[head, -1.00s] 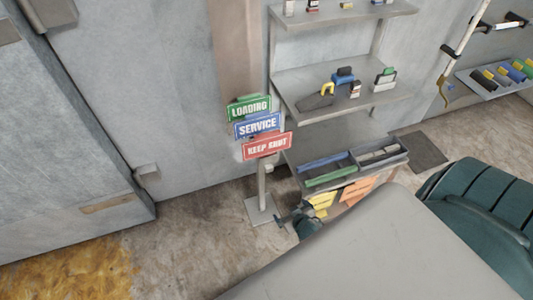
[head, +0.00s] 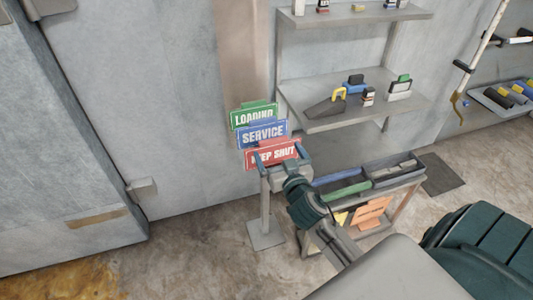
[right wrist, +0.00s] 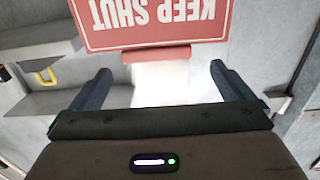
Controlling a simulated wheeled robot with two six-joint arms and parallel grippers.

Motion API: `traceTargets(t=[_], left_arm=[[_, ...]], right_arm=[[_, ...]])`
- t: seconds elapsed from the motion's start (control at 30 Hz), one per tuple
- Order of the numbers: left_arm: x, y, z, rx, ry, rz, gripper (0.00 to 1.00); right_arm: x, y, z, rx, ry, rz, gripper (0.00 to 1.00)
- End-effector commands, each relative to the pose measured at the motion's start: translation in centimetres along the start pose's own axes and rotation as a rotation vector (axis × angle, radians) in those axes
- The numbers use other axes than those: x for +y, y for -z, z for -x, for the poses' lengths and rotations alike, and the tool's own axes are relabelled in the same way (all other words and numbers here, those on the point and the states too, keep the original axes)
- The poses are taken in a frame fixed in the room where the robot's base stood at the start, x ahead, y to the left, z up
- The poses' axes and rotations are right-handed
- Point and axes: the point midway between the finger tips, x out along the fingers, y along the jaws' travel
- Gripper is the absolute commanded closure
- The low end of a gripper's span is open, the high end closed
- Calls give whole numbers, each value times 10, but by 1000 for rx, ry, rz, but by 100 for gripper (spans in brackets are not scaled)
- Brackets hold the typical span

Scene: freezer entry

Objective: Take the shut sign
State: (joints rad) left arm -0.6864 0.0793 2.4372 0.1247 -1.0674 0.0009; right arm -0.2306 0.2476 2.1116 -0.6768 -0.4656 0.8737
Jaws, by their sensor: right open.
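The red "KEEP SHUT" sign (head: 272,153) is the lowest and nearest of three signs on a post stand (head: 265,236). The blue "SERVICE" sign (head: 262,133) and green "LOADING" sign (head: 253,115) are behind and above it. In the right wrist view the red sign (right wrist: 155,22) appears upside down, with a red tab along its edge. My right gripper (head: 283,168) is open at the lower edge of the red sign. In the wrist view its fingers (right wrist: 160,88) stand wide apart on either side of the tab, with nothing gripped. My left gripper is out of view.
A grey shelf unit (head: 355,112) with small tools stands right of the signs. Below it, a divided bin (head: 392,172) sits on a low rack with orange cards (head: 371,213). A large grey door or wall panel (head: 60,130) fills the left.

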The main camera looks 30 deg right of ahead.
Motion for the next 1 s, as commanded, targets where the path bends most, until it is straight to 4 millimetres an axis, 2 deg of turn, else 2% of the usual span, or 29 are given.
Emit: traceTargets(t=[0.17,0.5,0.8,1.0], left_arm=[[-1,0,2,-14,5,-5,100],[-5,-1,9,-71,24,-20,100],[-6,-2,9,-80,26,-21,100],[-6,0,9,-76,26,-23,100]], right_arm=[[1,0,-14,-1,0,1,0],[4,0,-58,-1,-1,0,0],[4,-1,-63,-2,0,0,0],[4,-1,-62,-2,0,0,39]])
